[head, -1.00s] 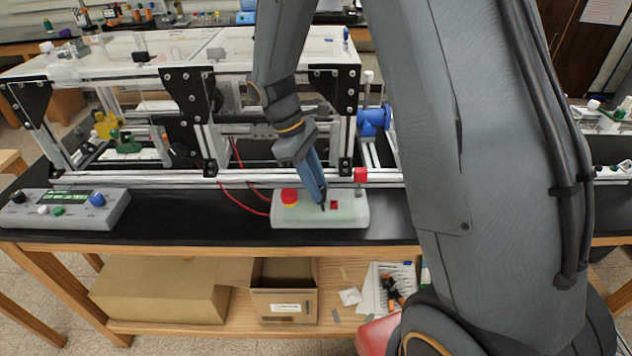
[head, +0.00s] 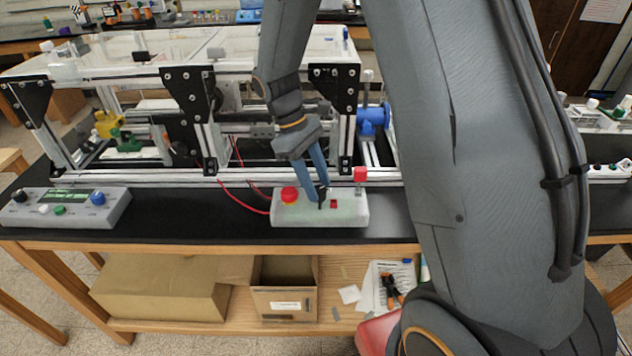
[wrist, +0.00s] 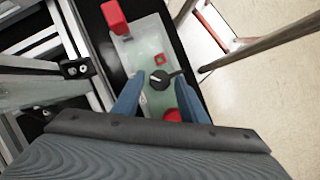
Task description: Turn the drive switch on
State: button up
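A pale control box (head: 347,214) sits at the table's front edge. On it are a red round button (head: 289,194), a black rotary knob (head: 321,204) and a small red square (head: 334,204). The knob (wrist: 160,80) also shows in the wrist view, with a pale mark and a black arm pointing right. I cannot read which control is labelled drive. My gripper (head: 315,195) points down at the knob. In the wrist view my gripper (wrist: 159,80) has its two blue fingers apart, one on each side of the knob. Contact cannot be made out.
An aluminium extrusion frame (head: 230,178) stands right behind the box. A red block (head: 360,174) on a post rises at the box's back right. A grey panel with buttons (head: 95,210) lies to the left. Red wires (head: 240,203) run left of the box.

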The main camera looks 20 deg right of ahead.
aim_at(317, 187)
jog(key=shift+o, duration=0.2)
notch_tip(317, 187, up, 10)
jog(key=b, duration=0.3)
dwell(0.4)
